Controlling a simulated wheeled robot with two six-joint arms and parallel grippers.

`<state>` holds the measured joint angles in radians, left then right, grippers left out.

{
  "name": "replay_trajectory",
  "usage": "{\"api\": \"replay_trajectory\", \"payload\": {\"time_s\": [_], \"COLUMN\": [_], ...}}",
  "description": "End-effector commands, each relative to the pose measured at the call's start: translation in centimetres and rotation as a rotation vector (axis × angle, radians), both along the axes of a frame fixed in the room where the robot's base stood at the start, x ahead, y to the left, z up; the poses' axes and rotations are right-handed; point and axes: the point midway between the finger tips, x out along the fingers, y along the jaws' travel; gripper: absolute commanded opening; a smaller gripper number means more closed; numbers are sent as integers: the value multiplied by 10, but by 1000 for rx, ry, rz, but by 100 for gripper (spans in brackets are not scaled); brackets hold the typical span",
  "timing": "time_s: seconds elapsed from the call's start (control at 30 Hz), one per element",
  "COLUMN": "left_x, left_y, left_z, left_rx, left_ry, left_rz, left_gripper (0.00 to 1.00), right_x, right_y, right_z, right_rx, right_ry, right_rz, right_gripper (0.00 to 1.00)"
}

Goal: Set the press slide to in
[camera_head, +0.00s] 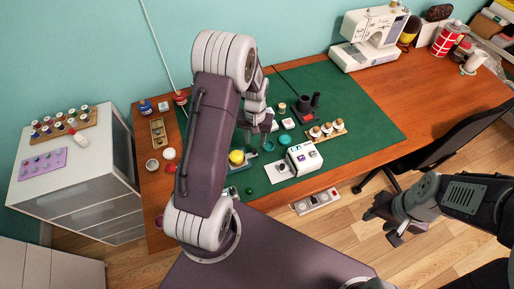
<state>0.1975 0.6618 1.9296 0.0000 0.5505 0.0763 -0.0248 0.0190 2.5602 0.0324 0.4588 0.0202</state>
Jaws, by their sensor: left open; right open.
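A white boxy device (303,157) with small dark and purple panels stands near the front edge of the green mat; a pale plate (278,172) lies at its left. It may be the press, but its slide and the slide's position are too small to tell. My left gripper (268,124) is open over the mat, behind and left of this device, apart from it and partly hidden by my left arm. My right gripper (388,222) is open and empty over the floor, right of and in front of the table.
The green mat (370,125) covers the middle of the wooden table (440,95). A yellow-topped item (236,157), a black device with a red base (308,108) and a spool rack (325,131) stand around. A sewing machine (370,38) is at the back; a black chair (440,140) is right.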

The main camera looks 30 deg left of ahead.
Motion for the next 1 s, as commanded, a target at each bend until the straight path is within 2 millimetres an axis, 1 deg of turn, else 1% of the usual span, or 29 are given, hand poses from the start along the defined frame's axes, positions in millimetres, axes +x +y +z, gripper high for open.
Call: {"api": "replay_trajectory", "payload": {"time_s": [0.03,0.1,0.23,0.37,0.57,0.6,0.67,0.7,0.73,0.77,1.0], "left_x": [-2,-1,-1,-1,0,0,0,0,0,0,0], "left_y": [0,0,0,0,0,0,0,0,0,0,0], "left_z": [-12,-26,-44,-52,-53,-53,-53,-53,-53,-53,-53], "left_rx": [-1,-1,-1,0,0,0,0,0,0,0,0], "left_ry": [5,5,2,0,-1,-1,-1,-1,-1,-1,-1], "left_rz": [0,0,0,0,0,0,0,0,0,0,0], "left_gripper": [41,41,41,41,41,38,21,10,2,0,0], "right_x": [0,0,0,0,0,0,0,0,0,0,0], "right_y": [0,0,0,0,0,0,0,0,0,0,0], "right_z": [-1,-1,-2,-2,-2,-2,-2,-2,-2,-2,-2], "right_rx": [0,0,0,0,0,0,0,0,0,0,0], "right_ry": [0,0,0,0,0,0,0,0,0,0,0], "right_rz": [0,0,0,0,0,0,0,0,0,0,0], "right_gripper": [42,42,42,42,42,42,42,42,42,42,42]}}
